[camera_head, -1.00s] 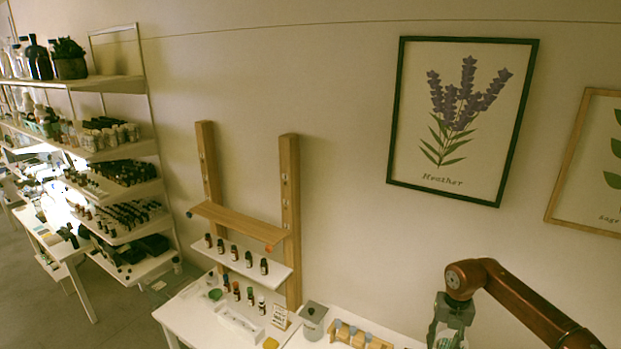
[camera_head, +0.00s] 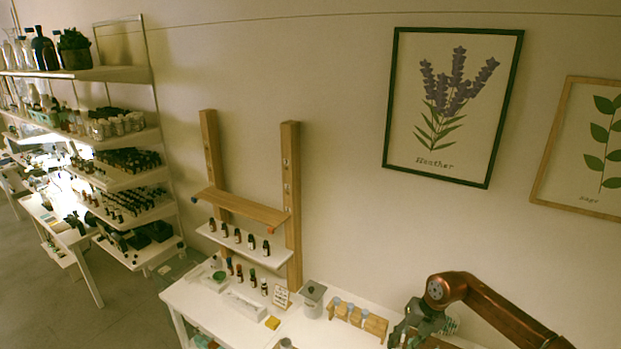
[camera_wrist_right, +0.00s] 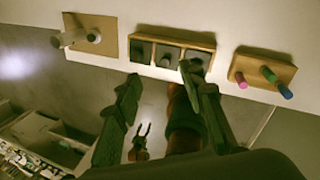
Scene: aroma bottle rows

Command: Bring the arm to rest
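My right gripper (camera_head: 412,328) is at the lower right of the head view, at the end of my copper-coloured arm, over the right part of the white table. In the right wrist view its two dark fingers (camera_wrist_right: 160,88) stand apart with nothing between them. One fingertip overlaps the wooden tray in the picture; I cannot tell how far apart they are. My left arm is not in the head view. A small two-pronged claw (camera_wrist_right: 141,138), seemingly my left gripper, shows low in the wrist view, prongs apart and empty.
A wooden stand with a white shelf of small bottles (camera_head: 238,238) rises behind the white table (camera_head: 190,300). A grey canister (camera_head: 313,299) and a wooden rack (camera_head: 357,317) stand left of my right gripper. The wrist view shows a three-part tray (camera_wrist_right: 171,57) and a peg block (camera_wrist_right: 262,72).

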